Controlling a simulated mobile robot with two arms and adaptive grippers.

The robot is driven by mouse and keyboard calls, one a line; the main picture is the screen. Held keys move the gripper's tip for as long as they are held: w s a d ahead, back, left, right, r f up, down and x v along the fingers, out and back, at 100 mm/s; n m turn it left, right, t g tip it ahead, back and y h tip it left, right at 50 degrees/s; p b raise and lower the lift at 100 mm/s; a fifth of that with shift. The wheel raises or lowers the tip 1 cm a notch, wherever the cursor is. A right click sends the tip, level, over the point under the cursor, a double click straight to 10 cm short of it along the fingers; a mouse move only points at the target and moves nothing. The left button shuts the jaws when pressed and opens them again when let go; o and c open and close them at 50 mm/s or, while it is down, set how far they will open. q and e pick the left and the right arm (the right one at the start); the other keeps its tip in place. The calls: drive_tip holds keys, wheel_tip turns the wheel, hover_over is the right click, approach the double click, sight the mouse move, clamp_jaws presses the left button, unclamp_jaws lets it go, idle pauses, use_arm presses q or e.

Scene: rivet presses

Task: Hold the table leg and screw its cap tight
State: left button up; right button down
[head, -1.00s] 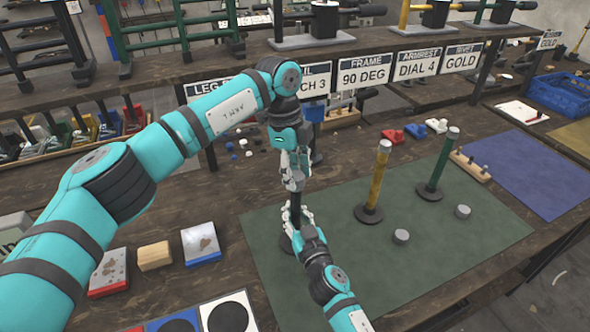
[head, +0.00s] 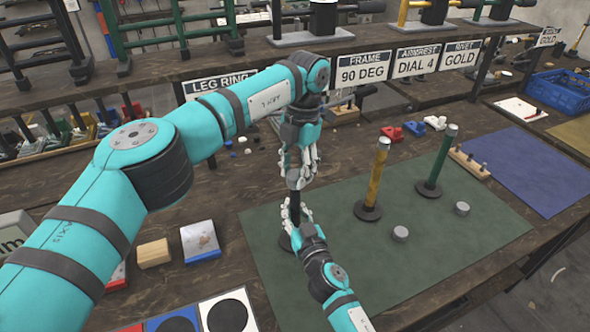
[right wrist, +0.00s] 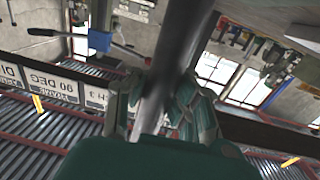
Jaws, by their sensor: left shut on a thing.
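The dark table leg (head: 294,207) stands upright on the green mat, its round base (head: 286,243) partly hidden behind my right gripper. My right gripper (head: 296,216) is shut around the leg's shaft from the near side. In the right wrist view the shaft (right wrist: 178,50) runs between the fingers (right wrist: 165,108). My left gripper (head: 297,178) comes down from above and is shut at the top of the leg. Its fingers hide the cap there, so I cannot see the cap or how it sits on the leg.
A yellow leg (head: 376,180) and a green leg (head: 438,165) stand to the right on the green mat (head: 420,265). Loose grey caps (head: 401,234) (head: 462,209) lie before them. A wooden block (head: 154,253) lies left. A shelf with signs (head: 362,73) runs behind.

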use_arm(q)
drive_tip(key=m, duration=0.6)
drive_tip(key=shift+a+t+y, duration=0.1)
drive_tip(key=shift+t+y, duration=0.2)
drive_tip(key=shift+t, duration=0.1)
drive_tip(key=m, duration=0.3)
drive_tip(key=shift+t, duration=0.3)
drive_tip(key=m, duration=0.6)
drive_tip(key=shift+a+t, duration=0.1)
drive_tip(key=shift+t, duration=0.3)
drive_tip(key=m, duration=0.5)
drive_tip(key=shift+m+t, duration=0.4)
drive_tip(key=m+h, duration=0.1)
drive_tip(key=m, duration=0.1)
drive_tip(key=shift+m, duration=0.3)
drive_tip(key=m, duration=0.5)
drive_tip(key=shift+h, duration=0.4)
drive_tip(key=m, duration=0.6)
drive_tip(key=shift+f+h, duration=0.1)
drive_tip(key=shift+h, duration=0.3)
drive_tip(key=shift+s, duration=0.1)
